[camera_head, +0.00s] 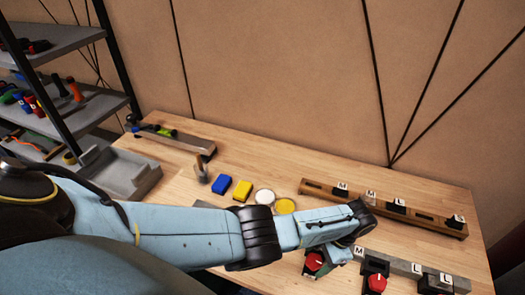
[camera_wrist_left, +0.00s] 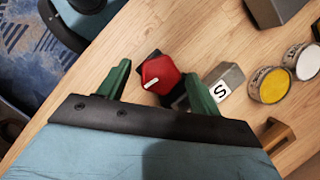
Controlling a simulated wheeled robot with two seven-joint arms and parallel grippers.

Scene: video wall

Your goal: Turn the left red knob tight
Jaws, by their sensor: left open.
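The left red knob (camera_head: 314,262) sits on a dark mount at the table's front edge. In the left wrist view, the red knob (camera_wrist_left: 160,74) has a white pointer mark toward its lower left. My left gripper (camera_head: 338,256) is at this knob, partly hidden by its own wrist in the head view. In the wrist view, its two green fingers (camera_wrist_left: 158,80) are open, one on each side of the knob, with a visible gap at the left finger. Whether the right finger touches cannot be told. A second red knob (camera_head: 377,283) stands to the right. My right gripper is not in view.
A grey block marked S (camera_wrist_left: 224,82) is close beside the right finger. A wooden rail (camera_head: 430,222) with lettered blocks lies behind. Shelves (camera_head: 70,125) stand far left.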

